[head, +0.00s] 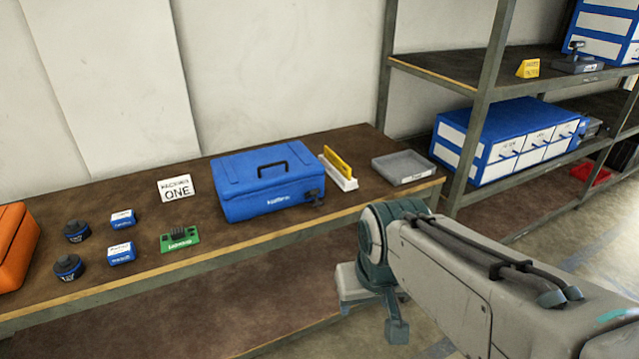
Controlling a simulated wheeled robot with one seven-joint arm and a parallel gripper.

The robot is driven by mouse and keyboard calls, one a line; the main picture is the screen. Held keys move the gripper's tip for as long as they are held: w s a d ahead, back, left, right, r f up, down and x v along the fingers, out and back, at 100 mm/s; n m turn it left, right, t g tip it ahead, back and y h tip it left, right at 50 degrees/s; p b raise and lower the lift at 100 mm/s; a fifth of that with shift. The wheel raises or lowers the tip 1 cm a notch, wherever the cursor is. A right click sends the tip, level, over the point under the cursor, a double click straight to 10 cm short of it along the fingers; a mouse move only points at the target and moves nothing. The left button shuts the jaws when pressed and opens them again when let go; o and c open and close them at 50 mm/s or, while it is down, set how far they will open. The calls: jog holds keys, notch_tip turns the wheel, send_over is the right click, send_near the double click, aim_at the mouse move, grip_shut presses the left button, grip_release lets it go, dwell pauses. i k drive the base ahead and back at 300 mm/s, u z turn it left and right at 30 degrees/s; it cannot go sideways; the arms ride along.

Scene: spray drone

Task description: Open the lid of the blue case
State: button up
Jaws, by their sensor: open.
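The blue case (266,183) sits on the brown workbench (130,270), with its lid down. A black handle (273,165) lies on top of the lid. A dark latch (313,196) shows at the front right corner. My gripper (372,312) is in front of the bench edge, to the right of and lower in the picture than the case. Its fingers are apart and hold nothing that I can see. It does not touch the case. The back and left side of the case are hidden.
A yellow and white holder (341,172) stands right of the case, then a grey tray (403,168). A sign (177,188), a green board (180,240) and several small blue items are left. An orange case (14,248) is far left. Metal shelving (467,150) rises at right.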

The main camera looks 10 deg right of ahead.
aim_at(237, 177)
jog(key=z, duration=0.05)
jog(key=k, duration=0.5)
jog(key=u, duration=0.7)
jog(key=i, duration=1.55)
jog(key=z, duration=0.75)
